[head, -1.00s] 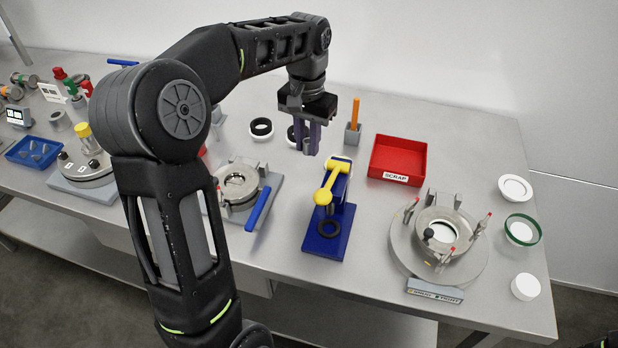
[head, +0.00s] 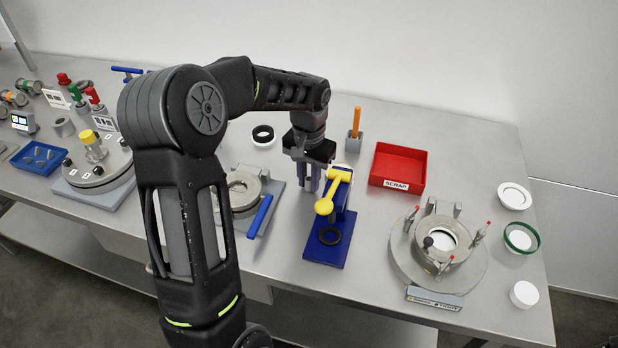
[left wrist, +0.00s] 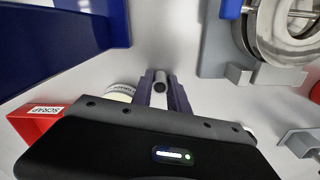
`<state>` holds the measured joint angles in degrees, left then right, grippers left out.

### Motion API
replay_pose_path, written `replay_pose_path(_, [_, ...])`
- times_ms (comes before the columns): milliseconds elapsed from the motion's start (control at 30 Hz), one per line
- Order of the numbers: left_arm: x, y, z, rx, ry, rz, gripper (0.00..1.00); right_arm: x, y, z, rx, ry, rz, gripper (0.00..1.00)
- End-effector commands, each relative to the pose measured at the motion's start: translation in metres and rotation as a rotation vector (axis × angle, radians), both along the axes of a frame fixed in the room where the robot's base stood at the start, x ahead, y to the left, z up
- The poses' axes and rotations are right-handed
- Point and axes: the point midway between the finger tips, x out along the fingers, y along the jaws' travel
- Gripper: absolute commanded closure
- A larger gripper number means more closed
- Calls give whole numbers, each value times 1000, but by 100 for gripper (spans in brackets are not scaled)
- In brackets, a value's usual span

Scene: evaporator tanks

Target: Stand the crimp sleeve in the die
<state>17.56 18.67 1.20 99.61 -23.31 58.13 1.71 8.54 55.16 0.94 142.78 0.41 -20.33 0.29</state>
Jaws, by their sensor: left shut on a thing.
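My left gripper (head: 309,188) points down just behind and left of the blue press (head: 345,222). It is shut on a small grey cylinder, the crimp sleeve (left wrist: 160,82), whose round dark end shows between the fingertips in the left wrist view (left wrist: 160,90). In the head view the sleeve is hard to make out between the fingers. The press has a yellow lever (head: 334,189) and a dark ring (head: 330,235), perhaps the die, on the front of its blue base. The sleeve is apart from that ring. My right gripper is not in view.
A clamp fixture with a blue handle (head: 260,216) stands left of the press. The red scrap bin (head: 398,167) and a holder with an orange stick (head: 355,138) lie behind right. A round flanged fixture (head: 408,262) stands right. Bare table lies between press and flange.

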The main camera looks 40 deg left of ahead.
Motion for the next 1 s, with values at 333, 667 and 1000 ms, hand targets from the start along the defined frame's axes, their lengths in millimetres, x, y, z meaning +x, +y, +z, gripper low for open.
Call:
replay_pose_path(333, [0,0,-5,0,-2,1,100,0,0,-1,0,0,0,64])
replay_pose_path(667, [0,0,-6,0,-1,1,60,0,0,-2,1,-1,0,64])
replay_pose_path(1000, [0,0,-2,0,-2,1,58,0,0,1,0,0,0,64])
